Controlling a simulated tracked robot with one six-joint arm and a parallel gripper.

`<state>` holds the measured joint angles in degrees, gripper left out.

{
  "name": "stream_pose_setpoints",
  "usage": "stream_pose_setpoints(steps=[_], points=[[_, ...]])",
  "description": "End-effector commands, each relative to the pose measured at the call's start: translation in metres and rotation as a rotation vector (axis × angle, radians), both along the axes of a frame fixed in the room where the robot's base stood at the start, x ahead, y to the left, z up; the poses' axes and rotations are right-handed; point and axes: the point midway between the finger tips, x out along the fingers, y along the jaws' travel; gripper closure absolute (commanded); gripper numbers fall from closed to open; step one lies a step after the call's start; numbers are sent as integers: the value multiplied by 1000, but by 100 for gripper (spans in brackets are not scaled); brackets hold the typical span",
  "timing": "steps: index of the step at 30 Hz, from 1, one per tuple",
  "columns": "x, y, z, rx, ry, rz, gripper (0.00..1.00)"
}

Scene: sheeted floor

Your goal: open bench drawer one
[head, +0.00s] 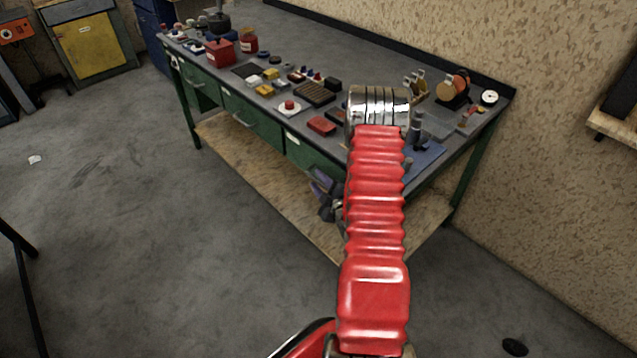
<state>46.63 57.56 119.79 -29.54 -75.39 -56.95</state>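The workbench (355,42) has a grey top and green drawers along its front. The left drawer (207,92), the middle drawer (262,128) and the right drawer (303,152) each have a small pale label; metal handles show on the left and middle ones. All three look shut. I cannot read which is number one. My red arm reaches up across the right part of the bench. My gripper (325,194), dark and purplish, hangs below the right drawer's front, partly hidden behind my arm. Its fingers are too small and covered to tell open from shut.
Many small items crowd the bench top, including a red box (220,53) and a red block (321,125). A wooden lower shelf (262,174) runs under the drawers. The floor in front is mostly clear. A yellow-fronted cabinet (88,45) stands at the back left.

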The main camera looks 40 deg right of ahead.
Motion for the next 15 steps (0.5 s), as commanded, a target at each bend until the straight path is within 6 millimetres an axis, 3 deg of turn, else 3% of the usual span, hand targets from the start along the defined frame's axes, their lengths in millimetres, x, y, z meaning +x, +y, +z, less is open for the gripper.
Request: stream_pose_setpoints(steps=[5, 15], points=[[0, 0, 0, 0, 0, 0, 72], [-1, 0, 0, 0, 0, 0, 96]])
